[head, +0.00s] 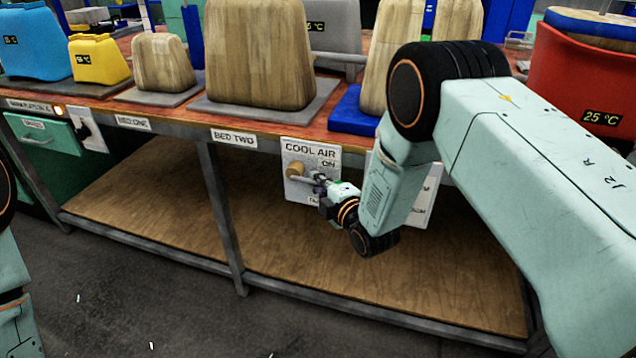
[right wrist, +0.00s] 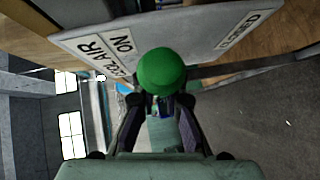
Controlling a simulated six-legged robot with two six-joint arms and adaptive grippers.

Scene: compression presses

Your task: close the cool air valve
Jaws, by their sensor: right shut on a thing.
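The cool air valve is on a pale panel (head: 298,152) lettered COOL AIR and ON under the table front; the panel also fills the top of the right wrist view (right wrist: 185,30). A brass-coloured hub (head: 295,170) stands out from it, with a lever running right to my right gripper (head: 318,184). In the right wrist view, my right gripper (right wrist: 160,100) is shut on the lever at its green round knob (right wrist: 162,71). The knob appears between the ON and CLOSED labels, nearer ON. In the head view the gripper hides the knob and most of the CLOSED label. My left gripper is out of view.
My right arm hides part of a second panel (head: 428,200) to the right. The tabletop holds wooden blocks (head: 257,50), a yellow one (head: 98,60) and a red container (head: 590,85). A table leg (head: 220,215) stands left of the valve. The lower shelf (head: 370,285) is bare.

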